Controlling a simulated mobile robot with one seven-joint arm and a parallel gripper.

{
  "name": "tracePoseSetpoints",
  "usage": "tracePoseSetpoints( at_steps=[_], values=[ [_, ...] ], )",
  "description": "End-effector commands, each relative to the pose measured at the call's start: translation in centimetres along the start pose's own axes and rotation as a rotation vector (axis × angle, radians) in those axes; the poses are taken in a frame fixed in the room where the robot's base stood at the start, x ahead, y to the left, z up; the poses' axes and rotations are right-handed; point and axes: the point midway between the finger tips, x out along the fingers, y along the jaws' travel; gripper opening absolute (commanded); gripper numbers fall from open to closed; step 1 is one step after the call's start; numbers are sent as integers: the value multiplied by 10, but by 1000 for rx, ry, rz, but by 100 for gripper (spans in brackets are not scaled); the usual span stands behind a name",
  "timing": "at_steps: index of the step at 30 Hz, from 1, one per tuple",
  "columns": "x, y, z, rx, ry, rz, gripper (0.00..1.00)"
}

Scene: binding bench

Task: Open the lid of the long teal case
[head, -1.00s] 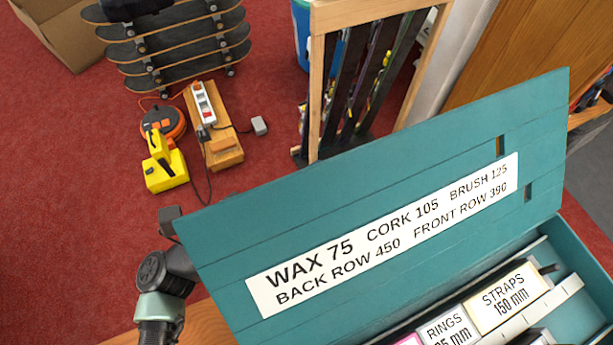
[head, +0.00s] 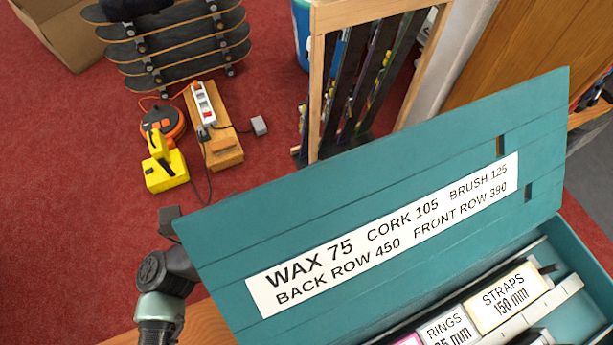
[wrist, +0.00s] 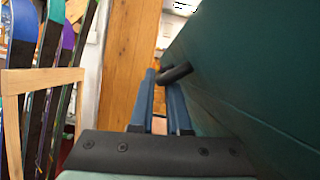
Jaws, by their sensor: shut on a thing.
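The teal lid (head: 400,165) stands raised and tilted up from the long teal case (head: 586,258) in the head view, with a white printed label across its face. The case is open at the lower right, and part of its inside shows. In the wrist view the lid (wrist: 260,75) fills the right side as a dark teal surface. My gripper (wrist: 163,82) is shut on a dark handle (wrist: 177,73) beside the lid. In the head view my arm reaches to the lid's left end, and the lid hides the fingers.
Inside the case are a straps box (head: 508,297) and a rings box (head: 450,328). A wooden rack (head: 314,90) stands behind the lid.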

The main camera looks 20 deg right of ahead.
Motion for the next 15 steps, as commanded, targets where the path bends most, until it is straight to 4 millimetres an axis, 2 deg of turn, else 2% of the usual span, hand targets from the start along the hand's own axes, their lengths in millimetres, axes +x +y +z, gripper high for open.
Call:
tracePoseSetpoints(
  at_steps=[11,15],
  values=[
    [0,0,0,1,1,-1,0],
    [1,-7,4,41,-3,-17,0]
  ],
)
